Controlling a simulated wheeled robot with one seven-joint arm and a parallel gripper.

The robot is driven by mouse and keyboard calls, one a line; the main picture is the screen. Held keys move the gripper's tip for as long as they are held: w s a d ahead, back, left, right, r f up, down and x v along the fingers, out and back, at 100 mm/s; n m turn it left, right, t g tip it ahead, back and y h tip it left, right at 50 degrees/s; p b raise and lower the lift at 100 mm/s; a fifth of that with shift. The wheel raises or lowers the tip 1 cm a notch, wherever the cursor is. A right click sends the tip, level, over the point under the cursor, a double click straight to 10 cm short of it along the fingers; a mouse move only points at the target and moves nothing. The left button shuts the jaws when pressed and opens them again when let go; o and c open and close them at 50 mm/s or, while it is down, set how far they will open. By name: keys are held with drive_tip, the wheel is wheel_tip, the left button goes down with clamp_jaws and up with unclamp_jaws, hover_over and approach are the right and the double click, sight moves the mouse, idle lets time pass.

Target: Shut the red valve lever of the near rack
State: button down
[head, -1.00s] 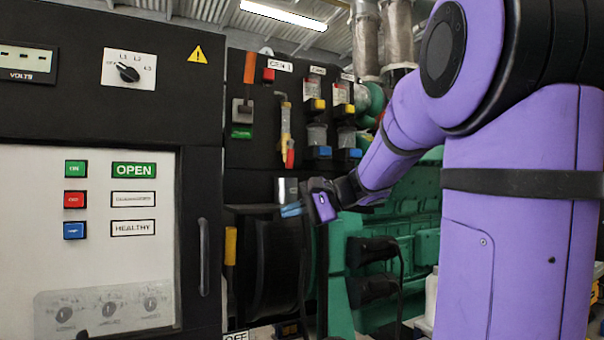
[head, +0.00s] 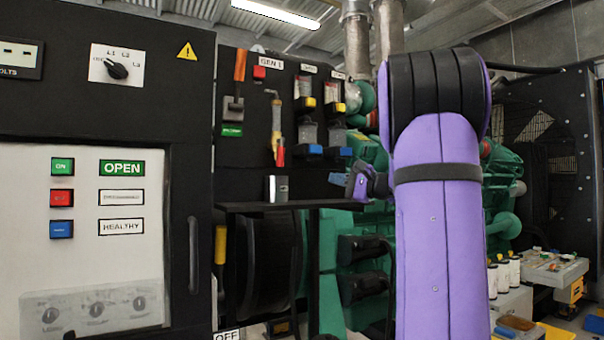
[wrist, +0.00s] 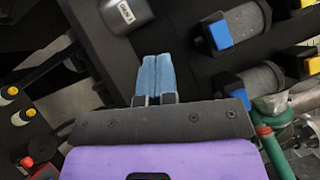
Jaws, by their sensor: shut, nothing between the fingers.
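The near rack (head: 248,160) is a black panel marked GEN 1. A yellow-bodied fitting with a red lever (head: 281,152) hangs down on it, in the head view, above a shelf. The lever's exact angle is too small to tell. My gripper (head: 338,179) is right of the lever and apart from it, its blue fingertips pointing left. In the wrist view the blue fingertips (wrist: 157,77) are together with nothing between them. I cannot make out the red lever in the wrist view.
A silver cylinder (head: 278,188) stands on the black shelf (head: 290,206) below the lever. Filter bowls with blue ends (head: 308,140) sit right of the lever. An orange-handled switch (head: 239,66) is to its left. A white-fronted cabinet (head: 85,260) stands further left.

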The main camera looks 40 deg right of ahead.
sight(279, 154)
drive_tip(key=x, duration=0.9)
drive_tip(key=shift+w+a, duration=0.1)
drive_tip(key=shift+w, duration=0.15)
drive_tip(key=w+a, duration=0.1)
drive_tip(key=w+a+r, duration=0.1)
drive_tip(key=a, duration=0.1)
drive_tip(key=shift+a+r, duration=0.1)
drive_tip(key=shift+a, duration=0.15)
drive_tip(key=shift+w, duration=0.1)
